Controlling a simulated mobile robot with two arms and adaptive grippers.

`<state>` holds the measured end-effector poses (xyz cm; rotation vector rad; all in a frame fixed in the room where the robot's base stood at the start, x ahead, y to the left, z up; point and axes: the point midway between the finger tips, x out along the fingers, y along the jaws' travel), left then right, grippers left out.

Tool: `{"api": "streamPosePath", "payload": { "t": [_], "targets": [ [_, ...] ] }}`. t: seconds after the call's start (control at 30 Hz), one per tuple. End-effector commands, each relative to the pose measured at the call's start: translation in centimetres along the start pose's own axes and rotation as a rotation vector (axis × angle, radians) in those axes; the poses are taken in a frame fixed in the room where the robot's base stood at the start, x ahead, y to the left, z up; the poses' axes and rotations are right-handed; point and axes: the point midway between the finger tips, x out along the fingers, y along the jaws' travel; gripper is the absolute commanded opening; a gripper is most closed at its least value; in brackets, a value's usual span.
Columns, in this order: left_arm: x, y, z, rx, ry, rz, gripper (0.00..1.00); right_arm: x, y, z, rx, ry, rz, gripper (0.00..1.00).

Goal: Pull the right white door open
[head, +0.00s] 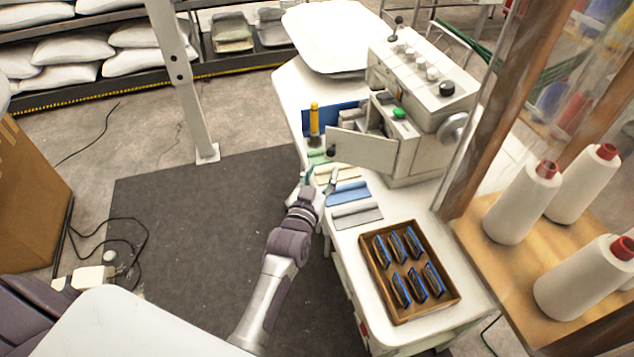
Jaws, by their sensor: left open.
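The white machine (425,85) stands on the white table and has a white door panel (365,151) on its near side. The door stands swung out from the body, and part of the inside shows behind it. A small dark knob (331,150) sits near the door's left edge. My left gripper (321,174) is open and empty, just below and left of the door's left end, apart from the knob as far as I can tell. My right gripper is not in view.
Colored strips (348,193) lie beside the gripper. A wooden tray (371,276) of several dark, blue-edged packets stands at the table's front. A yellow-topped tool (314,118) stands left of the door. Thread cones (522,203) stand on a wooden shelf at right.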

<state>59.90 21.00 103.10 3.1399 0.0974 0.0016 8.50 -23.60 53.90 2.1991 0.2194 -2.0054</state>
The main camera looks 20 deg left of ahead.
Motion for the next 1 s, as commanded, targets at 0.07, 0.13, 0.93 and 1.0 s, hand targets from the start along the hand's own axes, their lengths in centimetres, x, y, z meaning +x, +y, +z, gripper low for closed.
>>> {"api": "streamPosePath", "payload": {
  "t": [0.07, 0.13, 0.93, 1.0],
  "targets": [
    [-1.5, 0.0, 0.0, 0.000, -0.001, 0.000, 0.50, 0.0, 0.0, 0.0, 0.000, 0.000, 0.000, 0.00],
    [-2.4, 0.1, 0.0, 0.000, 0.000, 0.001, 0.50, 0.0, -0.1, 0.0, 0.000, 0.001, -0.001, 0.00],
    [-8.6, 0.1, 3.5, 0.039, -0.305, 0.079, 0.00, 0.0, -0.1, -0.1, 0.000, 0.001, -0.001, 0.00],
    [-11.0, 0.1, 4.7, 0.053, -0.426, 0.103, 0.00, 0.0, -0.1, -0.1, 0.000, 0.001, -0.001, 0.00]
  ]
}}
